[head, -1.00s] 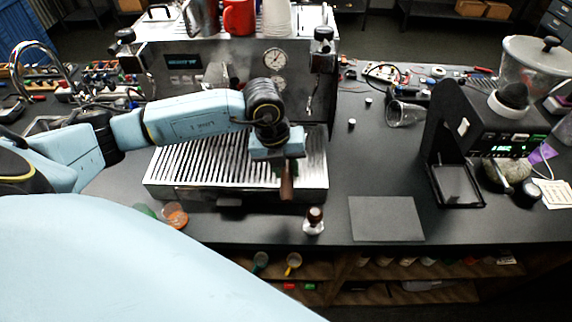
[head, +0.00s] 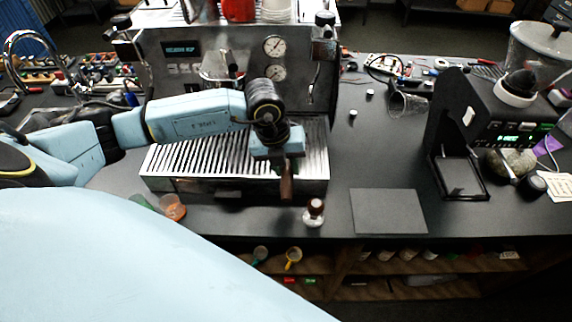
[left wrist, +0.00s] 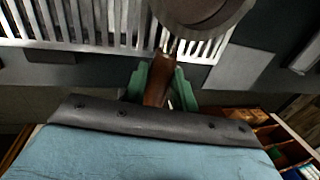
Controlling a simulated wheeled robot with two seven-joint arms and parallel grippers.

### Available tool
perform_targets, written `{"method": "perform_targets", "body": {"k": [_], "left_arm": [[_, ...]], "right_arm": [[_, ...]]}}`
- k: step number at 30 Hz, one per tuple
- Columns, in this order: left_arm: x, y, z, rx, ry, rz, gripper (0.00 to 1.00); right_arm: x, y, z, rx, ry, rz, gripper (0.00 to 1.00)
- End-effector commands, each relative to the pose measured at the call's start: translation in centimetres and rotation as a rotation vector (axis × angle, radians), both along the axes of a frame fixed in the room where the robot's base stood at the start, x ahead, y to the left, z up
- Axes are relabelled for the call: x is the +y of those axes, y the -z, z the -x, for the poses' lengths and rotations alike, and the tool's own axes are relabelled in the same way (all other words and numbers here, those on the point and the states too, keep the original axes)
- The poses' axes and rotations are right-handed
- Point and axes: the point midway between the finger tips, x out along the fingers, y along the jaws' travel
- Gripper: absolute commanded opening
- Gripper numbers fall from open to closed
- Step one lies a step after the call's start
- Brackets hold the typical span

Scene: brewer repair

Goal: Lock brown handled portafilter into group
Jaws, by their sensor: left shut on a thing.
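The espresso machine (head: 163,63) stands at the back of the counter, its slatted drip tray (head: 190,165) in front. My left gripper (head: 284,165) is over the right part of the tray, jaws pointing down. It is shut on the brown handle (head: 287,187) of the portafilter, which points toward the counter's front. In the left wrist view, the green fingers (left wrist: 160,85) pinch the brown handle (left wrist: 157,78) from both sides. The round metal head (left wrist: 205,18) is beyond, cut by the top edge. Contact between head and group cannot be told. My right gripper is not in view.
A tamper (head: 314,213) stands on the counter just right of the tray's front corner. A dark mat (head: 388,211) lies further right, then a grinder (head: 460,125). A tipped clear glass (head: 405,103) lies behind. An orange cup (head: 173,207) is at the front left.

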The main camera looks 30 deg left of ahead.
Motion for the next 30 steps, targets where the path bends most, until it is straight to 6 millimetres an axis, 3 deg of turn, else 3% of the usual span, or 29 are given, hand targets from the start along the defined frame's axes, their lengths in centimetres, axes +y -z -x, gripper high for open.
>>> {"method": "perform_targets", "body": {"k": [30], "left_arm": [[-0.01, 0.86, -0.07, -0.003, 0.001, 0.001, 0.0]], "right_arm": [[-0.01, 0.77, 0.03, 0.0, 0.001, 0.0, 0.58]]}}
